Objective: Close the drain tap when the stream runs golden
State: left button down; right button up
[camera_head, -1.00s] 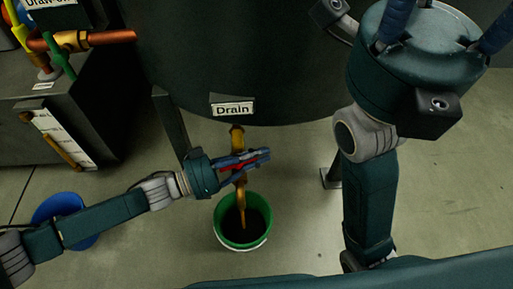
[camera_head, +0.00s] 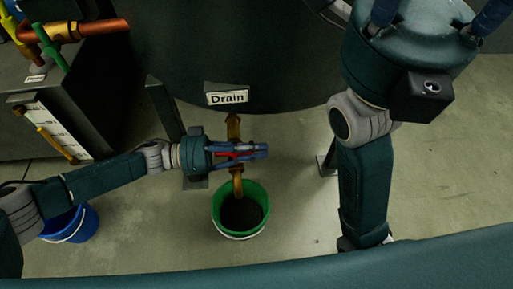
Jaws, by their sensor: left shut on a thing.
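The drain tap (camera_head: 234,125) is a brass pipe under the dark tank, below a white "Drain" label (camera_head: 227,98). My left gripper (camera_head: 262,151) reaches in from the left and is shut on the red tap handle (camera_head: 232,154), which lies about level across the pipe. The fingers hide much of the handle. Below them a golden-brown spout (camera_head: 238,182) points down to the green bucket (camera_head: 262,200), which holds dark contents. I cannot clearly make out a separate stream below the spout.
A blue bucket (camera_head: 80,226) stands at the lower left, partly behind my left arm. A dark cabinet with copper, yellow and green pipework (camera_head: 100,28) is at the upper left. Tank legs stand on both sides of the tap. Floor right of the green bucket is clear.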

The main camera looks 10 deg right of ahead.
pick_arm(q)
jog(key=c, duration=1.7)
grip_release()
jog(key=shift+c, duration=0.2)
jog(key=a, duration=1.2)
jog(key=shift+w+a, duration=0.1)
jog(key=shift+a, duration=0.05)
